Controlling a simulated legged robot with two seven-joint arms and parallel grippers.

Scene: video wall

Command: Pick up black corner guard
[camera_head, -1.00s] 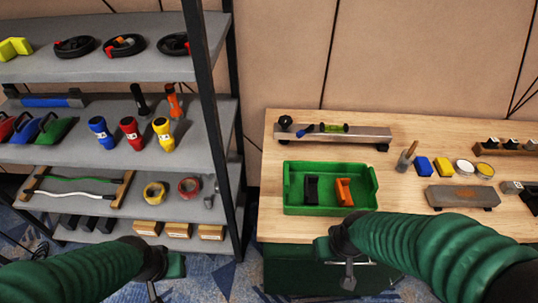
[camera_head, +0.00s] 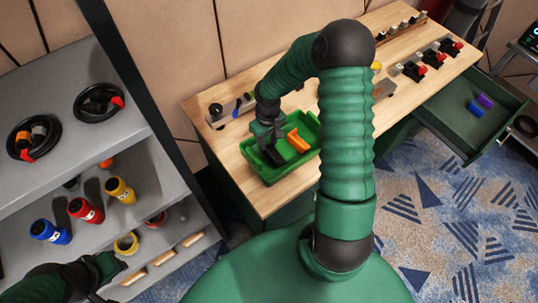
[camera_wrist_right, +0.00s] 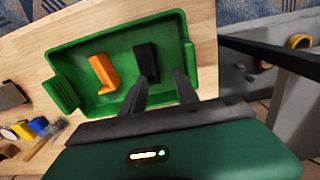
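The black corner guard (camera_wrist_right: 147,62) lies in a green tray (camera_wrist_right: 120,28) on the wooden table, beside an orange corner guard (camera_wrist_right: 104,73), in the right wrist view. My right gripper (camera_wrist_right: 160,80) is open, its two fingers pointing down into the tray. The fingertips are close to the near end of the black guard; I cannot tell whether they touch it. In the head view my right gripper (camera_head: 268,148) is over the tray and partly hides the black guard. My left gripper (camera_head: 104,280) is at the lower left by the shelf; its fingers are barely visible.
A grey shelf (camera_head: 60,90) with flashlights and black rings stands at the left, its dark post close to the table. Other tools lie further along the wooden table (camera_head: 222,150). An open green drawer (camera_head: 490,130) juts out at the right.

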